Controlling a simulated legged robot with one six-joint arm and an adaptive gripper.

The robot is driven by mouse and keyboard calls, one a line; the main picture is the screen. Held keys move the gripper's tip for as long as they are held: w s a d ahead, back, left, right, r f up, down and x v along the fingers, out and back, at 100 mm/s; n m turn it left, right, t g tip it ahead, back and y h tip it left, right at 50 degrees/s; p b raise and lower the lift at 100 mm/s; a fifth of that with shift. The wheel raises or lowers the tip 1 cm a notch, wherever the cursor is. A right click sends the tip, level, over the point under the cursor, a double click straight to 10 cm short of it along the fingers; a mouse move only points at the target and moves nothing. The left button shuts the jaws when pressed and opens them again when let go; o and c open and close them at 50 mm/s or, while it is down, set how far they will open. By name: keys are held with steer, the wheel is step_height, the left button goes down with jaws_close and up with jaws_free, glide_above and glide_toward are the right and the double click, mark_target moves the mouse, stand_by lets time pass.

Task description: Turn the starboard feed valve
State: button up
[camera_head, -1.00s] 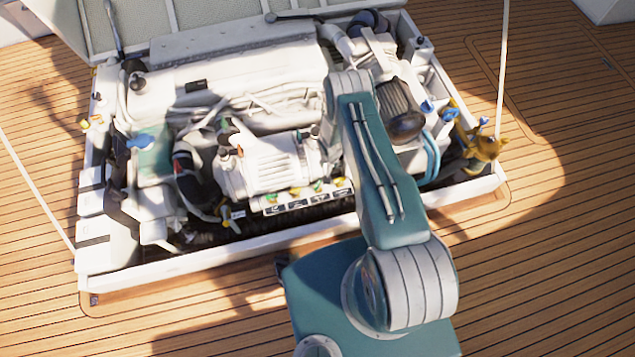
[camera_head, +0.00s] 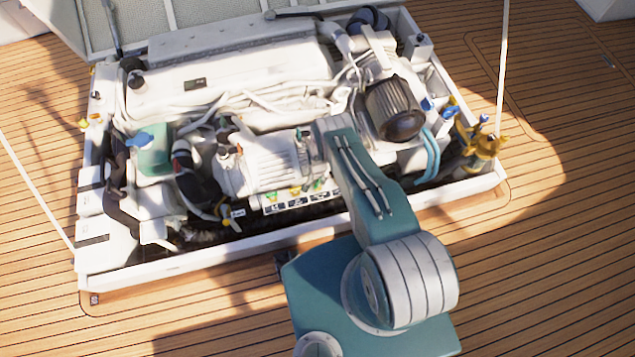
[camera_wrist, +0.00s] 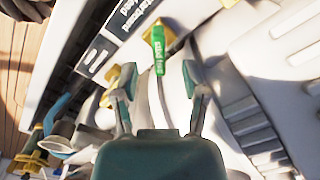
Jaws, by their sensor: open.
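The valve handle (camera_wrist: 158,48) in the wrist view is a green lever with small lettering that seems to read "stbd feed", on a brass-yellow body. A label strip (camera_wrist: 130,14) beside it has a plate that seems to read "starboard feed". My gripper (camera_wrist: 158,78) is open, its two fingers spread on either side of the line to the green lever. The lever's near end lies between and a little beyond the fingertips; I cannot tell whether they touch. In the head view the row of green and yellow valves (camera_head: 296,191) sits above the label strip (camera_head: 295,201). My gripper is hidden there behind my arm.
The white engine block (camera_head: 270,160) and pipes crowd around the valves. A dark ribbed cylinder (camera_head: 394,106) and blue hoses (camera_head: 431,155) stand to the right. The white hatch rim (camera_head: 200,262) runs along the front, with open wooden deck (camera_head: 540,270) around.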

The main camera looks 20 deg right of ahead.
mark_target(317, 183)
steer(key=shift+f, duration=1.8)
steer(key=shift+c, duration=0.3)
jaws_close()
